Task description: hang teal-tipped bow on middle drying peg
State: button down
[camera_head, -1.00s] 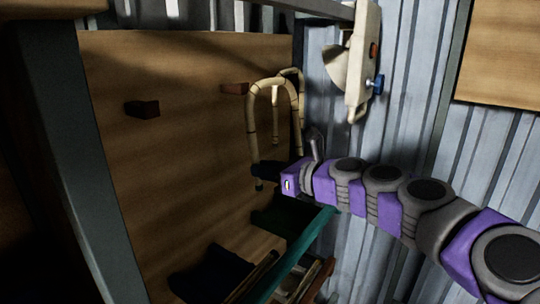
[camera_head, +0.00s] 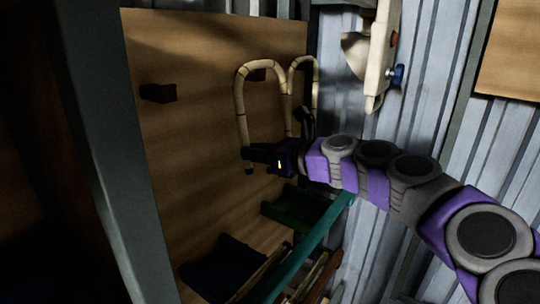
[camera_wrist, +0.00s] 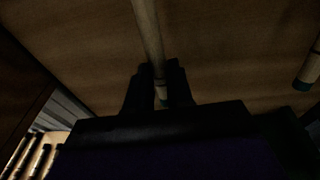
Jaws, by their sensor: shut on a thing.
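My gripper (camera_head: 249,155) is shut on one leg of a pale rattan bow (camera_head: 240,105), which is upright with its arch at the top. The wrist view shows the held leg (camera_wrist: 148,30) between my fingers (camera_wrist: 159,82), with a teal tip below. The bow's other teal-tipped leg (camera_wrist: 309,69) is apart at the right. The dark middle peg (camera_head: 257,75) shows inside the arch, just below its top. I cannot tell whether the bow touches it or is in front of it. The left peg (camera_head: 158,93) is bare.
A second bow (camera_head: 316,85) is close on the right, overlapping in view; its peg is hidden. A wooden board (camera_head: 200,150) carries the pegs. Below are a green tray (camera_head: 300,207), a dark tray (camera_head: 225,262) and a teal rail (camera_head: 318,232). A cream fixture (camera_head: 380,60) hangs at upper right.

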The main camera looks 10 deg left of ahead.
jog(key=w+r+b+x, duration=0.1)
jog(key=x, duration=0.4)
jog(key=f+p+v, duration=0.1)
jog(key=p+v, duration=0.3)
jog(key=v, duration=0.4)
jog(key=shift+d+f, duration=0.2)
jog(key=shift+d, duration=0.1)
dwell(1.7)
